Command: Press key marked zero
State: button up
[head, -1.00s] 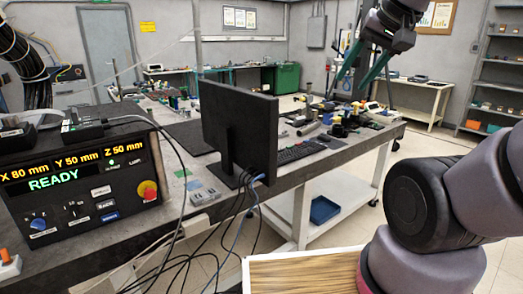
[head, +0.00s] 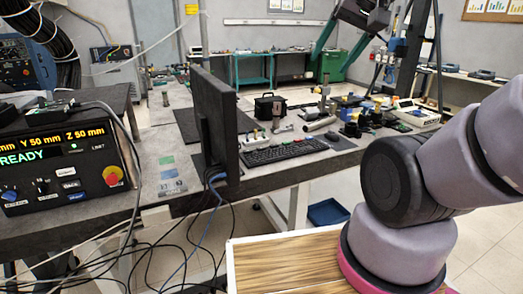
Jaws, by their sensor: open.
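A black control box (head: 62,150) stands at the left of the head view, its display reading "Y 50 mm Z 50 mm" and "READY", with the left part cut off. Its front carries a white key (head: 66,171), a grey key (head: 70,184) and a blue key (head: 77,197); their lettering is too small to read, so I cannot tell which is marked zero. A black keyboard (head: 285,151) lies on the bench; its key markings are unreadable too.
A monitor (head: 216,120), seen nearly edge-on, stands between the control box and keyboard. Loose cables hang below the dark bench (head: 155,150). A red knob (head: 112,176) sits on the box. A wooden board (head: 290,262) is in front. My arm fills the right.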

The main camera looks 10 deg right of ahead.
grip_shut()
dwell(1.7)
